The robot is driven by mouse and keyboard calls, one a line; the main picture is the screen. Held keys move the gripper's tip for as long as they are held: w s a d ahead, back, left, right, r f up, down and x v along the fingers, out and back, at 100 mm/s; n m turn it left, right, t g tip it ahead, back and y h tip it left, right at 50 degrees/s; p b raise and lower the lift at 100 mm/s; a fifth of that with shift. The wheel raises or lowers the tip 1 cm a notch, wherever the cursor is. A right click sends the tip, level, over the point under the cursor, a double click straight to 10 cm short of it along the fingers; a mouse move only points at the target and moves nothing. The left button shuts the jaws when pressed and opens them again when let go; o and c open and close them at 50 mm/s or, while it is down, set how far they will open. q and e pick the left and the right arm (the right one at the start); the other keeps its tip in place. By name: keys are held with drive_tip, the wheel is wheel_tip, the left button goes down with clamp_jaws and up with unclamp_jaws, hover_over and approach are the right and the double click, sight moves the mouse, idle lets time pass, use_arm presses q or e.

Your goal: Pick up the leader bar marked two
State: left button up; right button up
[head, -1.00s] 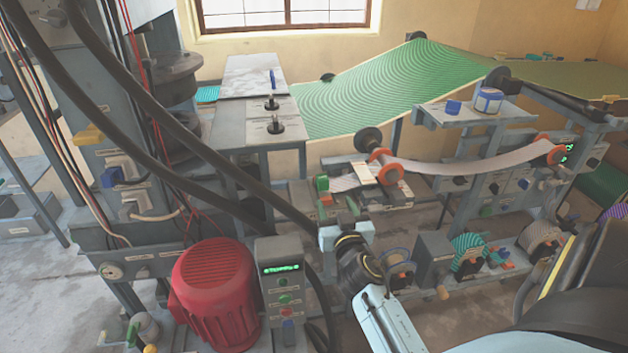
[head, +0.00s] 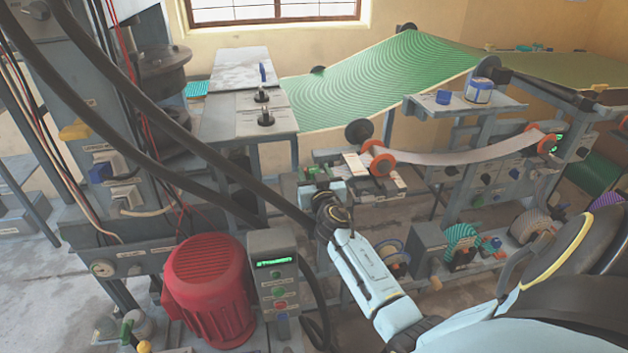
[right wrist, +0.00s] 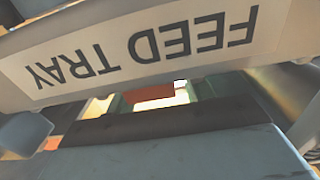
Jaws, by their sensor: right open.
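No mark "two" can be read, so I cannot tell which piece is the leader bar. In the head view small green pieces (head: 312,172) lie at the left end of the strip feeder. My right arm reaches up to that end, and its dark wrist covers part of the place. My right gripper (right wrist: 165,125) is open in the right wrist view, close to a panel labelled FEED TRAY (right wrist: 150,48), which appears upside down. A reddish-brown block (right wrist: 153,92) shows in the gap beyond the gripper. I see nothing held. My left gripper is not in view.
A red motor (head: 208,285) and a grey control box (head: 273,275) stand left of my arm. Thick black hoses hang across the left side. A pale strip (head: 460,157) runs between orange-flanged rollers. A shelf (head: 465,107) carries a jar (head: 479,90).

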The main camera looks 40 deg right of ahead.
drive_tip(key=c, duration=1.1)
drive_tip(key=shift+r, duration=0.1)
drive_tip(key=shift+c, duration=0.2)
